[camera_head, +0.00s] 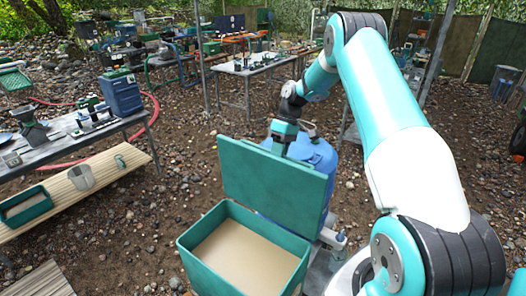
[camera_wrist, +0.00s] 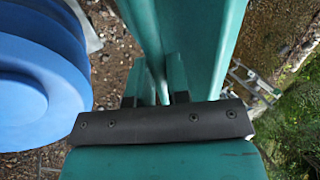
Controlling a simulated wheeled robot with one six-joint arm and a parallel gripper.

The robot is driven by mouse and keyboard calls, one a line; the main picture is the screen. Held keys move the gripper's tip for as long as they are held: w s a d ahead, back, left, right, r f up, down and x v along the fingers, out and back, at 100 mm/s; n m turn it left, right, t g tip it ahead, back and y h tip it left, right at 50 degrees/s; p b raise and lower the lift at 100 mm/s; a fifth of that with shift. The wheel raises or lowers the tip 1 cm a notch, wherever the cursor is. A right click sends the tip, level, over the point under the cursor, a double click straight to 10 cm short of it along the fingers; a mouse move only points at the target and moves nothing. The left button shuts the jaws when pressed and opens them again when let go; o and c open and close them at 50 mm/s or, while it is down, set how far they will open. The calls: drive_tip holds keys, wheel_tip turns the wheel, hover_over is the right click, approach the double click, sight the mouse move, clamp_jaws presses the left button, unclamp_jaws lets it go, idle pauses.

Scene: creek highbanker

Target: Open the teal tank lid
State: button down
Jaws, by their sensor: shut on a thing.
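The teal tank (camera_head: 203,262) stands low in front of me, an open box holding a tan, level fill. Its teal lid (camera_head: 268,190) stands raised, near upright, along the tank's far side. My gripper (camera_head: 280,150) is at the lid's top edge, on its far side, and is shut on the lid. In the wrist view the lid (camera_wrist: 205,40) runs away from my gripper (camera_wrist: 162,85), with part of it between the two fingers. The exact part gripped is partly hidden.
A blue barrel (camera_head: 318,160) stands close behind the lid and fills the left of the wrist view (camera_wrist: 40,85). A wooden bench (camera_head: 88,190) with a green tray (camera_head: 25,208) is at left. Metal tables with tools stand farther back. Gravel between is mostly open.

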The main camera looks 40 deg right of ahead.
drive_tip(key=shift+w+d+f, duration=0.1)
drive_tip(key=shift+d+f, duration=0.2)
drive_tip(key=c, duration=1.1)
unclamp_jaws()
drive_tip(key=shift+w+f, duration=0.1)
drive_tip(key=shift+w, duration=0.05)
drive_tip(key=shift+d, duration=0.1)
drive_tip(key=shift+r, duration=0.2)
drive_tip(key=p+v, duration=0.1)
drive_tip(key=v, duration=0.6)
drive_tip(key=shift+d+p, duration=0.15)
drive_tip(key=shift+p, duration=0.2)
drive_tip(key=shift+r, duration=0.1)
